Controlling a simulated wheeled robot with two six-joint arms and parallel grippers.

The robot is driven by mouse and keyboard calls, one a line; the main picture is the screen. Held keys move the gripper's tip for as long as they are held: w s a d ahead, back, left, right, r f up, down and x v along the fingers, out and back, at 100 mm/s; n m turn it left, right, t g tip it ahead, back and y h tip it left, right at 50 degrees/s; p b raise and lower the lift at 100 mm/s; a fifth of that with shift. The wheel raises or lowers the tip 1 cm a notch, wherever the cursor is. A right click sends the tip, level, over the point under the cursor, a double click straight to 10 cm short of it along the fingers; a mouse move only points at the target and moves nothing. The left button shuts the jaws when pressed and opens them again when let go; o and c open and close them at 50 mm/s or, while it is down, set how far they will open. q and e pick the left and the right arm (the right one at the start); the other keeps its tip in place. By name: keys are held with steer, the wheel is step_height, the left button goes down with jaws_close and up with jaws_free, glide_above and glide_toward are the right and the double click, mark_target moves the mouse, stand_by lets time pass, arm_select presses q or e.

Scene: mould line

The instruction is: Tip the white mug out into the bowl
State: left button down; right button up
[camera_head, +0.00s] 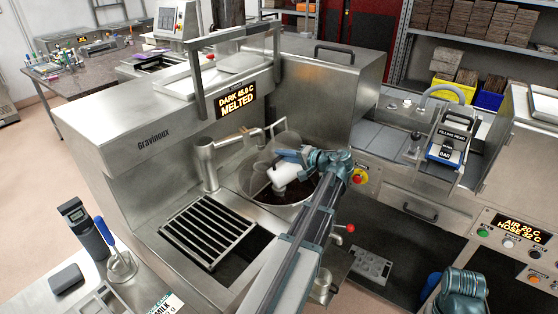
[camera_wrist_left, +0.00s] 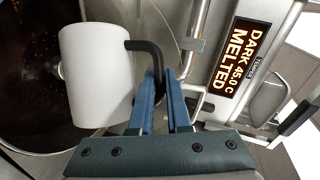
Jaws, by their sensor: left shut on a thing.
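The white mug (camera_head: 284,173) is over the steel bowl (camera_head: 297,213) in the middle of the head view. It looks tilted; I cannot see into its mouth. My left gripper (camera_head: 306,156) is shut on the mug's dark handle, and the wrist view shows the fingers (camera_wrist_left: 158,95) closed around the handle (camera_wrist_left: 152,48) with the mug's white body (camera_wrist_left: 95,75) to the left. Dark brown chocolate lies in the bowl, and it also shows behind the mug in the wrist view (camera_wrist_left: 28,85).
A bent steel spout (camera_head: 208,165) stands left of the bowl, beside a black-slotted grate (camera_head: 208,233). A display (camera_head: 236,101) reads DARK 45.0 C MELTED. A red knob (camera_head: 350,228) and a red-yellow button (camera_head: 359,175) sit right of the bowl.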

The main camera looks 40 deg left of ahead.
arm_select(q)
steer(key=shift+w+d+r+m+g+y+b, duration=0.15)
steer(key=shift+w+r+m+g+y, duration=0.1)
steer(key=shift+w+m, duration=0.3)
steer(key=shift+w+d+r+m+g+y+b, duration=0.1)
steer(key=shift+w+d+r+m+g+y, duration=0.15)
steer(key=shift+w, duration=0.35)
steer(key=shift+w+d+r+m+g+y+b, duration=0.1)
steer(key=shift+w+r+m, duration=0.2)
steer(key=shift+w+m, duration=0.25)
stand_by(2.8)
